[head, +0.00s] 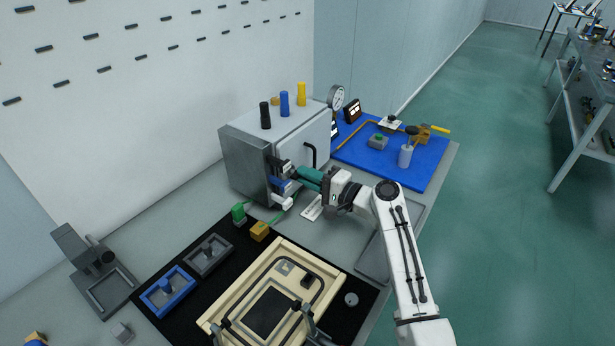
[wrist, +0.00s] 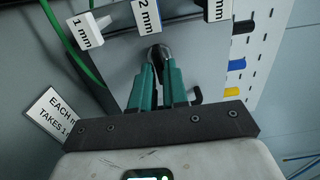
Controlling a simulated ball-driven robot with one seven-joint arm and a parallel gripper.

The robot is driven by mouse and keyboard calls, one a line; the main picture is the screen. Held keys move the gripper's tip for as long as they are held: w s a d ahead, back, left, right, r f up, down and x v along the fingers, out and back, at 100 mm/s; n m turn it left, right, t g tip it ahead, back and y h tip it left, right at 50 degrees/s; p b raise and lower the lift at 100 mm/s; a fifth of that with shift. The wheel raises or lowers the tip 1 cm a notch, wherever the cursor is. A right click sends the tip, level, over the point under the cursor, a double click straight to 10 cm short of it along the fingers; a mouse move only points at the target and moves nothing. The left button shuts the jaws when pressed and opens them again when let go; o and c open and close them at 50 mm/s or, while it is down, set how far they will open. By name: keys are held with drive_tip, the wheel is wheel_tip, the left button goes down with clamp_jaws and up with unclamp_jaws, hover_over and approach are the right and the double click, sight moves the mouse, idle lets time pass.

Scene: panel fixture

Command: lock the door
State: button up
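The grey cabinet (head: 245,165) stands against the wall, its door (head: 318,132) facing the room and looking shut. A black bent handle (head: 311,155) is on the door; a black hook-shaped part, likely this handle, shows in the wrist view (wrist: 198,97). My gripper (head: 302,174) has teal fingers at the door's lower left. In the wrist view the fingers (wrist: 159,72) are close together, with a dark rounded knob (wrist: 157,51) at and between their tips. The gripper looks shut on this knob. The fingers hide much of it, so its turn angle is unclear.
White (wrist: 88,29), blue (wrist: 147,15) and black (wrist: 217,9) size tags sit close to my fingers. Black, blue and yellow (head: 301,95) pegs stand on the cabinet. A blue mat (head: 425,165) with tools lies right; a cream frame (head: 240,305) lies in front.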

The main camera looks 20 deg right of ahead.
drive_tip(key=o, duration=0.4)
drive_tip(key=shift+c, duration=0.2)
drive_tip(key=v, duration=1)
drive_tip(key=shift+s+d+b, duration=0.2)
drive_tip(key=shift+s+b, duration=0.15)
drive_tip(key=shift+b, duration=0.05)
